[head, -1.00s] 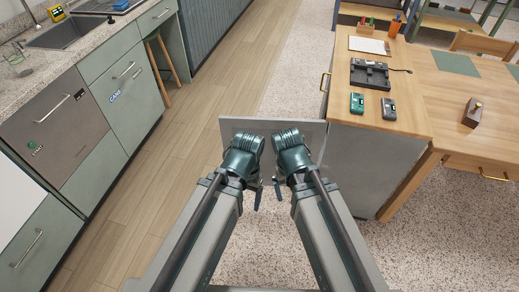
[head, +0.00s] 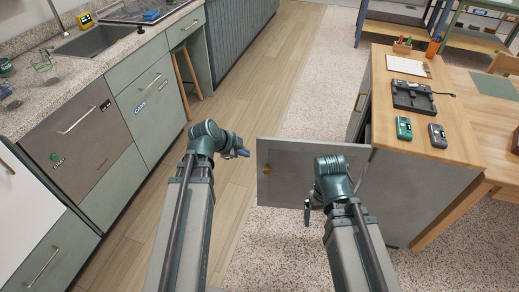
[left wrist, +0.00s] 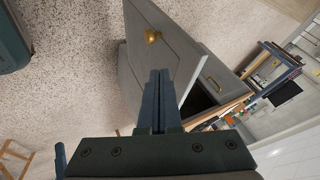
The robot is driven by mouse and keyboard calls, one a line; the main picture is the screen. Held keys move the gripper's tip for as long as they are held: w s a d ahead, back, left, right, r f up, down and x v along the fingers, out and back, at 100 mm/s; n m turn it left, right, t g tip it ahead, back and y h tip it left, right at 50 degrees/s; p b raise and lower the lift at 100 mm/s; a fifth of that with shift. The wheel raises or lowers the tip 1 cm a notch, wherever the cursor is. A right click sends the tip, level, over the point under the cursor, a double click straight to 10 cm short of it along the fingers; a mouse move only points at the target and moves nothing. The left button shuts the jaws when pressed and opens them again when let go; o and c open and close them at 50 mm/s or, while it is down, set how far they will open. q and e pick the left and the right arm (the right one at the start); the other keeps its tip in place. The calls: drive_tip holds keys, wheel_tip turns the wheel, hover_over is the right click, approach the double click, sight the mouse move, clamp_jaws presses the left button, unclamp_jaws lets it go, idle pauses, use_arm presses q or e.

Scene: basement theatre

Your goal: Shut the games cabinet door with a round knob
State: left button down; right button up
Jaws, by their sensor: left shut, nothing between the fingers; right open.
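The grey cabinet door (head: 285,155) stands open, sticking out to the left from the grey cabinet (head: 420,195) with the wooden top. Its round brass knob (head: 267,170) shows near the door's left edge; the knob (left wrist: 152,36) also shows in the left wrist view. My left gripper (head: 243,153) is shut and empty, left of the door's free edge and apart from it in the head view. In the left wrist view its closed fingers (left wrist: 158,88) overlap the lower part of the door (left wrist: 165,55). My right gripper (head: 308,214) is open below the door; my right wrist hides part of the door.
A wooden stool (head: 187,80) and green kitchen units (head: 150,100) with a sink (head: 92,40) line the left side. Two handheld devices (head: 404,128) and a black tray (head: 412,97) lie on the cabinet top. The floor between (head: 270,110) is clear.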

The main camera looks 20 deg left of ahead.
use_arm(q)
drive_tip(key=b, duration=0.9)
approach(264, 153)
wheel_tip(264, 153, down, 4)
drive_tip(key=s+d, duration=0.2)
drive_tip(key=w+p, duration=0.1)
drive_tip(key=w, duration=0.2)
drive_tip(key=shift+w+a, duration=0.15)
drive_tip(key=shift+a, duration=0.05)
drive_tip(key=shift+w, duration=0.5)
